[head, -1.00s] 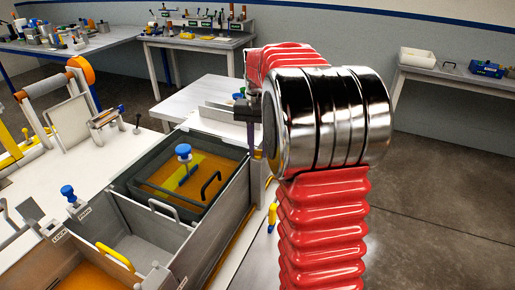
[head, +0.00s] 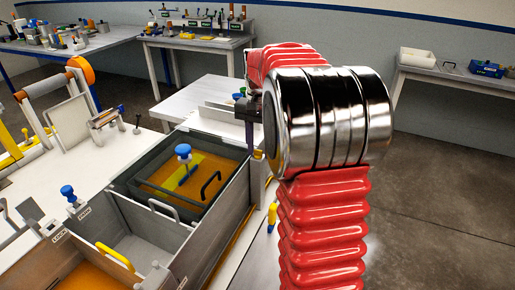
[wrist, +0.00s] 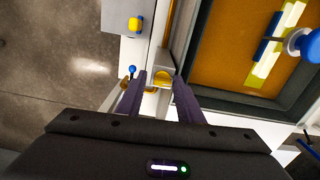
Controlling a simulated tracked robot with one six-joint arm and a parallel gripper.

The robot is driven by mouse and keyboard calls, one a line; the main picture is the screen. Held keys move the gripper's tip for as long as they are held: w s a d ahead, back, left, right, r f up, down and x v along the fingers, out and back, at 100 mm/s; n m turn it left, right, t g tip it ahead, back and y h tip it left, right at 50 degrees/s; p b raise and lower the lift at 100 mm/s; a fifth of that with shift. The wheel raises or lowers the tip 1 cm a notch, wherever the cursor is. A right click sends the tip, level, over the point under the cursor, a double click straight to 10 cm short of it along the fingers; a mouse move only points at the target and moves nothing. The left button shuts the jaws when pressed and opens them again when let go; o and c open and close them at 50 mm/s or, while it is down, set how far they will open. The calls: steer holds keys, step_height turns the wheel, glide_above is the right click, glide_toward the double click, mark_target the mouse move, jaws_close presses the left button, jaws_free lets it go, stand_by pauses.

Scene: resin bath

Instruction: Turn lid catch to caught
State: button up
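A small yellow catch-like part (wrist: 161,78) sits on a pale block at the corner of the resin bath, seen in the wrist view. I cannot tell its turn position. My gripper (wrist: 160,80) is open, its two purple fingers apart on either side of this part. I cannot tell whether either touches it. In the head view my gripper's finger (head: 249,138) points down above the bath's far right corner, and my arm hides much of it. The bath (head: 210,237) has grey walls and an amber area under a dark frame (head: 139,168).
A blue knob on a stem (head: 183,151) and a black handle (head: 210,187) stand over the amber area. A blue-tipped pin (wrist: 132,69) is close left of the fingers. A yellow-and-blue piece (wrist: 136,24) is above them. Floor (wrist: 60,75) lies open at left.

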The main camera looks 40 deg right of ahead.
mark_target(259, 150)
steer(key=shift+o, duration=0.7)
steer(key=shift+w+r, duration=0.1)
steer(key=shift+r, duration=0.05)
steer(key=shift+r, duration=0.3)
step_height(259, 150, up, 13)
steer(key=shift+f, duration=0.1)
